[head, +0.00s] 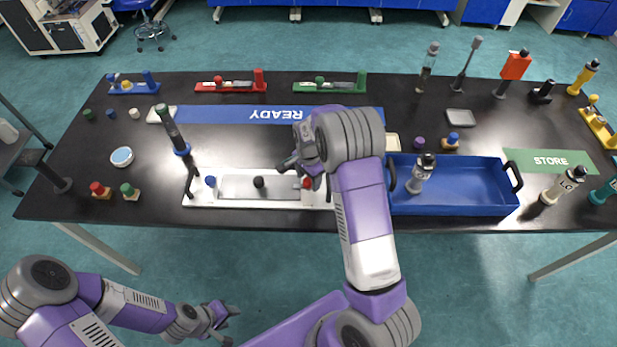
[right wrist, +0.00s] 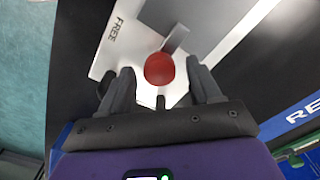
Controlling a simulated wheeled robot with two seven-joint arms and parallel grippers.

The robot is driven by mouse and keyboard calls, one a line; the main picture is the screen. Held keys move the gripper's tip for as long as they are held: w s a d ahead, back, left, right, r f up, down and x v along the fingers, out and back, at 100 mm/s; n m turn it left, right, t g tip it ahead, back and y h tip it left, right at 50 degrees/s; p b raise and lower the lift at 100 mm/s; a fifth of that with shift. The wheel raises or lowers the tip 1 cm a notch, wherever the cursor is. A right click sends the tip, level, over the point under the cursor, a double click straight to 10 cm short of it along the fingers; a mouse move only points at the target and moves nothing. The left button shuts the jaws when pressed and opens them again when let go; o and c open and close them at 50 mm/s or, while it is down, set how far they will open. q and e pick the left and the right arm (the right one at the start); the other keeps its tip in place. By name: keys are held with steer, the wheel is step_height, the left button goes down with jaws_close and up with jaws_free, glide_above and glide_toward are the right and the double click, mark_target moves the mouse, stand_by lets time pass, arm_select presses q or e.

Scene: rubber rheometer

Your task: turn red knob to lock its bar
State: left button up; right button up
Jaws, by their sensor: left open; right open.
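The red knob (head: 307,183) sits at the right end of a white plate (head: 232,203) with a grey bar (head: 275,190) on the table. In the right wrist view the red knob (right wrist: 159,69) is round and lies between my fingers, and the word FREE shows on the plate (right wrist: 110,50) beside it. My right gripper (head: 303,172) is open around the knob; I cannot tell whether the fingers touch it. It also shows in the right wrist view (right wrist: 160,88). My left gripper (head: 222,318) is open and empty, low in front of the table.
A blue knob (head: 210,182) and a black knob (head: 259,182) stand on the same plate. A blue tray (head: 455,208) with a grey bottle (head: 420,174) is to the right. A blue READY strip (head: 230,115) lies behind. The table's front edge is close to the plate.

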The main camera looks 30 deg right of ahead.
mark_target(309, 180)
arm_select(q)
steer(key=shift+r+p, duration=0.6)
arm_select(e)
step_height(309, 180, up, 8)
steer(key=shift+f, duration=0.2)
